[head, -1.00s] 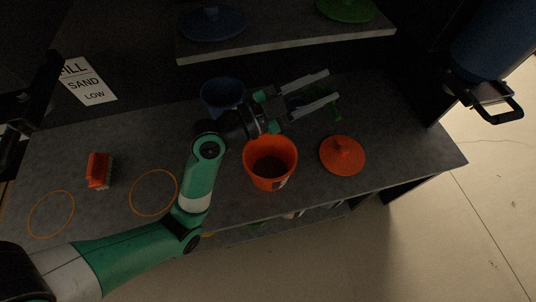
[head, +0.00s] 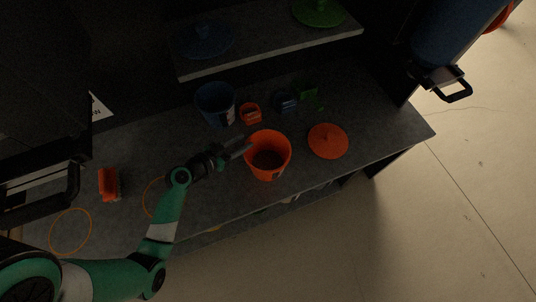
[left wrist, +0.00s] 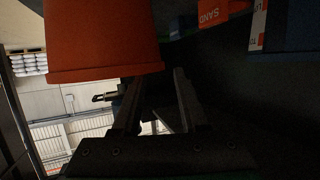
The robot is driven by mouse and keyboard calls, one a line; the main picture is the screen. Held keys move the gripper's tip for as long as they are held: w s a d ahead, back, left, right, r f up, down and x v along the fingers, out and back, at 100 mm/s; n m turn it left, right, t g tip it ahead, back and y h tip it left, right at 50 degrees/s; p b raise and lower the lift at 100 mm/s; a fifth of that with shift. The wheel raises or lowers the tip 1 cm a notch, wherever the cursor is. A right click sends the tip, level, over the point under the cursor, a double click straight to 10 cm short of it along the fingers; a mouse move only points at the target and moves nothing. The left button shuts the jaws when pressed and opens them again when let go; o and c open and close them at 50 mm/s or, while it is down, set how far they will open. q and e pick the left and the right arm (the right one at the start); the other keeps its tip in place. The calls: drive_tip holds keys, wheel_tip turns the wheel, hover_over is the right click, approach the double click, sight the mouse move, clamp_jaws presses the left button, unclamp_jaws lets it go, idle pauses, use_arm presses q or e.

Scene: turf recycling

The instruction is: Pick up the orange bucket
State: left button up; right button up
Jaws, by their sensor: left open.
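The orange bucket (head: 267,172) stands upright on the dark grey counter, with dark contents inside. My left gripper (head: 246,148) is open at the bucket's left rim, its fingers pointing right. In the left wrist view the orange bucket (left wrist: 100,40) fills the upper left, in front of and beside the left finger. The open jaws (left wrist: 158,75) show nothing held between them. Whether a finger touches the bucket is too dark to tell. My right gripper is not in view.
An orange lid (head: 328,141) lies right of the bucket. Behind stand a blue bucket (head: 215,104), a small orange item (head: 250,114), a small blue one (head: 285,100) and a green one (head: 308,90). An orange brush (head: 109,184) lies left. A shelf (head: 270,48) overhangs the back.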

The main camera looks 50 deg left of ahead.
sight(252, 138)
use_arm(q)
drive_tip(key=shift+w+f, duration=0.1)
drive_tip(key=shift+f, duration=0.05)
drive_tip(key=b+x, duration=0.1)
drive_tip(key=x, duration=0.4)
drive_tip(key=shift+d, duration=0.15)
clamp_jaws()
idle(1.0)
